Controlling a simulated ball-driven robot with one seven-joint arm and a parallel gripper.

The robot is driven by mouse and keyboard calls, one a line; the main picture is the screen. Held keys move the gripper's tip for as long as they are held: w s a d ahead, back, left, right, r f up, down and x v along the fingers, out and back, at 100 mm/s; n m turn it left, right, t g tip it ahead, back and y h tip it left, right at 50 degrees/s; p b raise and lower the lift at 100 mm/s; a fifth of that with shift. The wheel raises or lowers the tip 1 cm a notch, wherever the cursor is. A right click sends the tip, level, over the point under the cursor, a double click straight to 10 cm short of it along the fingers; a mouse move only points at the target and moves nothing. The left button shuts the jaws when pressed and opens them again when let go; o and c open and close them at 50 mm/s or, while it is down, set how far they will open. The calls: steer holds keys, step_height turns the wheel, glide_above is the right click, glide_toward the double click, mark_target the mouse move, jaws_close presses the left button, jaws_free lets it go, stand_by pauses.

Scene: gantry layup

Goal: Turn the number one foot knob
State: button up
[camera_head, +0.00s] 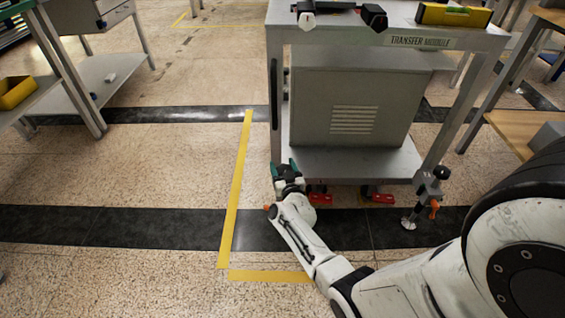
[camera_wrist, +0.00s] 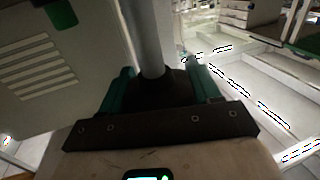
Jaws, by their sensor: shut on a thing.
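The transfer module (camera_head: 345,162) is a grey wheeled cart with a labelled top edge. My gripper (camera_head: 286,168) is low at its front left corner and hides the foot there. In the wrist view, my gripper's teal fingers (camera_wrist: 165,92) are shut on a dark round knob (camera_wrist: 160,88), one finger on each side. A grey post (camera_wrist: 149,35) rises just behind the knob. The knob itself is hidden in the head view. At the front right corner, another foot with a black knob (camera_head: 441,173) and an orange lever stands free.
Red caster pedals (camera_head: 320,199) sit under the cart's front edge, just right of my gripper. Yellow tape (camera_head: 236,190) marks the floor to the left, where there is free room. A wooden-topped bench (camera_head: 518,128) stands at the right.

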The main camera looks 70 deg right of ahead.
steer(key=shift+r+m+g+h+p, duration=0.15)
steer(key=shift+m+g+h+p, duration=0.75)
steer(key=shift+g+p, duration=0.35)
steer(key=shift+s+d+m+g+h, duration=0.15)
steer(key=shift+m+g+h, duration=0.2)
steer(key=shift+m+g, duration=0.5)
steer(key=shift+s+a+m+g+h, duration=0.15)
steer(key=shift+m+g+h, duration=0.3)
steer(key=shift+g, duration=0.65)
steer(key=shift+s+d+f+g, duration=0.1)
steer(key=shift+f+g, duration=0.1)
steer(key=shift+g, duration=0.1)
steer(key=shift+m, duration=0.3)
steer(key=o, duration=1)
steer(key=shift+c, duration=0.2)
